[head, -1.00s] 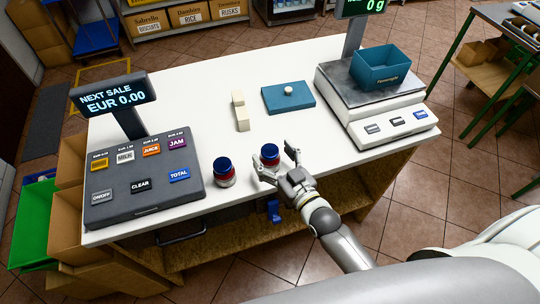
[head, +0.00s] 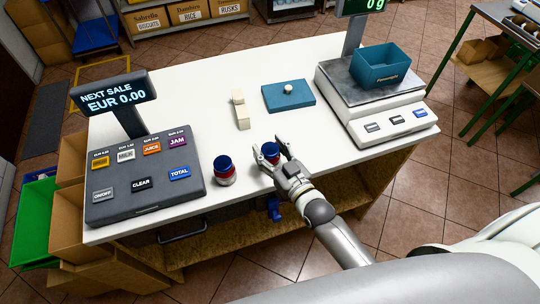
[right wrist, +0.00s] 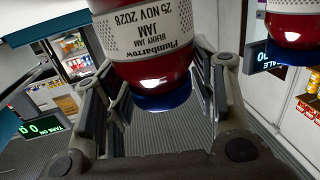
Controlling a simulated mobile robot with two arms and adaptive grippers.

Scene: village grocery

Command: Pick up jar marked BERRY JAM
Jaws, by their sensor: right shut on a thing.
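A jar with a dark blue lid (head: 271,152) stands upright near the front edge of the white counter. In the right wrist view its label (right wrist: 155,38) shows upside down and reads BERRY JAM, Plumbarrow, 25 NOV 2028. My right gripper (head: 268,157) is shut on this jar, with a finger on each side; the fingers also show in the right wrist view (right wrist: 153,98). I cannot tell whether the jar's base touches the counter. A second, similar jar (head: 224,170) stands apart to the left; its label cannot be read. My left gripper is not in view.
The till (head: 145,180) stands to the left on the counter (head: 200,110). A scale (head: 380,118) bearing a blue box (head: 385,67) stands to the right. Cream blocks (head: 241,112) and a blue slab with a knob (head: 289,96) lie behind the held jar.

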